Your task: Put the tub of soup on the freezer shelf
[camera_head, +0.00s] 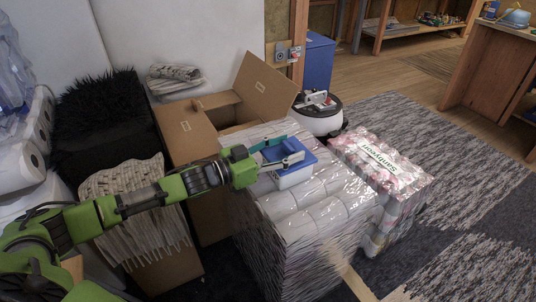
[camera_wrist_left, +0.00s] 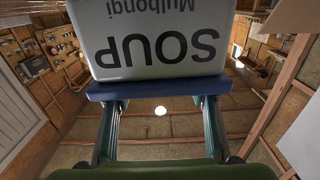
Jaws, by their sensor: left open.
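The tub of soup (camera_head: 293,178) is white with a blue lid (camera_head: 303,158) and stands upright on a stack of plastic-wrapped rolls. In the left wrist view the tub (camera_wrist_left: 150,45) appears upside down with the word SOUP, and its blue lid edge (camera_wrist_left: 160,88) is below the label. My left gripper (camera_head: 294,147) is open, with its two fingers spread at the level of the lid, reaching over it. The fingertips meet the lid edge in the wrist view, and whether they touch it I cannot tell. My right gripper and a freezer shelf are not in view.
The wrapped stack (camera_head: 315,215) bears the tub. An open cardboard box (camera_head: 205,125) stands behind left, and a pink wrapped pack (camera_head: 385,165) is at right. A white and black rounded object (camera_head: 318,118) and a blue bin (camera_head: 318,62) are behind. The carpet (camera_head: 470,175) at right is clear.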

